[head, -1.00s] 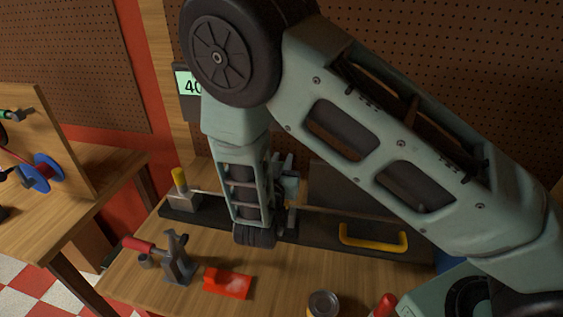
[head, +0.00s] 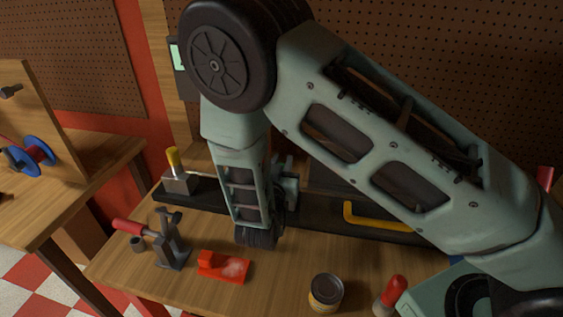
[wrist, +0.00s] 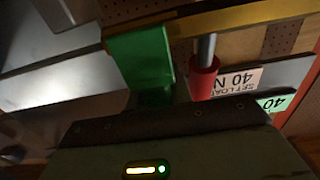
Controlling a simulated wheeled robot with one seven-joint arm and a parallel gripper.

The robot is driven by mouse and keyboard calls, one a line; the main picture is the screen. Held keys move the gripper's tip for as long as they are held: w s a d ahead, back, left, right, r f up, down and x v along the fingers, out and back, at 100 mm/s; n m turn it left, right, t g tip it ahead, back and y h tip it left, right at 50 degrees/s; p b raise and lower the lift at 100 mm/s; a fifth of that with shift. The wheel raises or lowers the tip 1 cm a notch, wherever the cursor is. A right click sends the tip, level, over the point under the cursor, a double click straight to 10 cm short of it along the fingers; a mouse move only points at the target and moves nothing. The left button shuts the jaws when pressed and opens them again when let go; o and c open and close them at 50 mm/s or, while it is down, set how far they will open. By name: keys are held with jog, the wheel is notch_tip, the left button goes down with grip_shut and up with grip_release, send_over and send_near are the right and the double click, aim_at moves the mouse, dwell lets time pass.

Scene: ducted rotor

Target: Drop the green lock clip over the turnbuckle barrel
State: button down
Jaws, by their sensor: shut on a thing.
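The green lock clip (wrist: 138,55) is in my gripper (wrist: 158,104) in the wrist view, its flat green face standing up from the jaws. My gripper is shut on it. A grey rod with a red collar (wrist: 203,82) stands just right of the clip, apart from it in the picture. I cannot make out the turnbuckle barrel for certain. In the head view my forearm hides the clip and most of the gripper, near the dark base on the bench.
A yellow bar (wrist: 235,20) crosses the top of the wrist view, close to the clip. On the bench are a red tool (head: 224,267), a grey vise-like stand (head: 172,246), a can (head: 326,291) and a yellow handle (head: 375,222).

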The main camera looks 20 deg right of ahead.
jog(key=shift+f, duration=0.55)
jog(key=shift+f+b, duration=0.1)
jog(key=shift+b, duration=0.35)
dwell(0.6)
jog(key=c, duration=1.2)
grip_release()
jog(key=shift+o, duration=0.2)
jog(key=shift+a, duration=0.15)
jog(key=shift+s+a, duration=0.3)
jog(key=shift+a, duration=0.05)
jog(key=b+v, duration=0.4)
jog(key=v, duration=1.2)
jog(key=shift+s+d, duration=0.25)
jog(key=shift+s, duration=0.05)
